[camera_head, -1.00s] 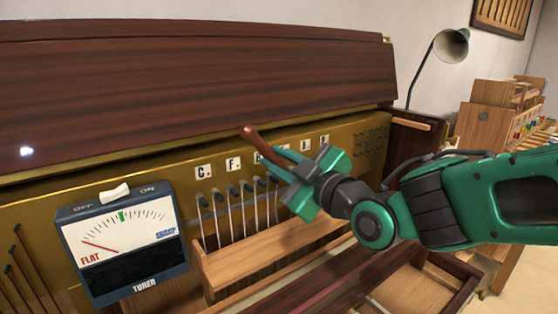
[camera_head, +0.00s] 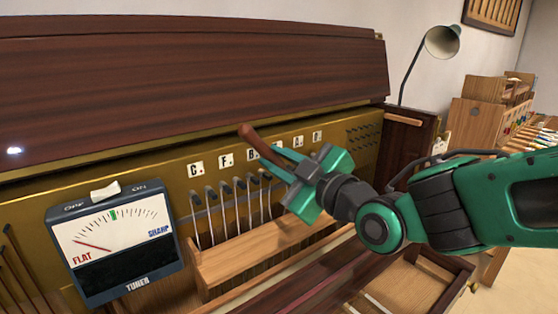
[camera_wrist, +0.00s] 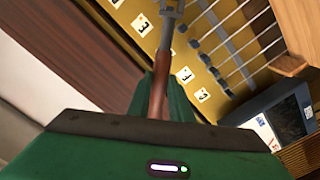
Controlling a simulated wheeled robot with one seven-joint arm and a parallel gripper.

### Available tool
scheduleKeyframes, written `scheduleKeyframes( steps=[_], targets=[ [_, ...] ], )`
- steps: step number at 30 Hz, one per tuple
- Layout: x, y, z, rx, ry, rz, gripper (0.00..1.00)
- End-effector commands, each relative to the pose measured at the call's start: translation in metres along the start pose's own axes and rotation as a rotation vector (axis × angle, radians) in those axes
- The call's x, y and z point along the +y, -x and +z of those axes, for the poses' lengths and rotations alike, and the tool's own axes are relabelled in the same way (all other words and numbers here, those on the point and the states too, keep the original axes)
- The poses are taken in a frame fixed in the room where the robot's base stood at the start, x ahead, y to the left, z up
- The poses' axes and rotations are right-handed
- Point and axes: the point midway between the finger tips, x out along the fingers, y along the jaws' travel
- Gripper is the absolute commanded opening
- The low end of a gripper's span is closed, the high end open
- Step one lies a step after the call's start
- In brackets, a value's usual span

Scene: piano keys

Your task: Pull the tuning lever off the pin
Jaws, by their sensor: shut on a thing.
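The tuning lever has a reddish-brown wooden handle (camera_head: 248,135), which sticks up and left out of my gripper (camera_head: 277,158) in the head view. My gripper is shut on the lever. In the wrist view the handle (camera_wrist: 158,92) runs between the green fingers, and its grey metal shaft (camera_wrist: 167,38) runs up to the top edge. The head view hides the lever's far end behind my gripper. I cannot tell whether the lever's socket sits on a pin. A row of dark-topped pins (camera_head: 224,188) stands below letter labels on the brass-coloured panel (camera_head: 363,160).
A tuner box (camera_head: 116,240) stands at left, its needle on the flat side. A wooden rail (camera_head: 262,255) runs below the pins. The dark lid (camera_head: 190,85) rises behind. An open drawer (camera_head: 410,288) is at lower right; a desk lamp (camera_head: 442,42) stands behind.

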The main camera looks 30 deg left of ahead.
Motion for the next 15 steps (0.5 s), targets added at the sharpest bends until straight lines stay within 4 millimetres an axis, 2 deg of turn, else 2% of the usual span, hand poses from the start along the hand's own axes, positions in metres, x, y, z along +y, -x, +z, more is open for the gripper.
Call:
scheduleKeyframes(
  steps=[7,15],
  targets=[
    [0.001,0.002,-0.001,0.002,0.000,0.002,0.00],
    [0.001,0.020,-0.001,0.002,0.000,0.002,0.00]
  ],
)
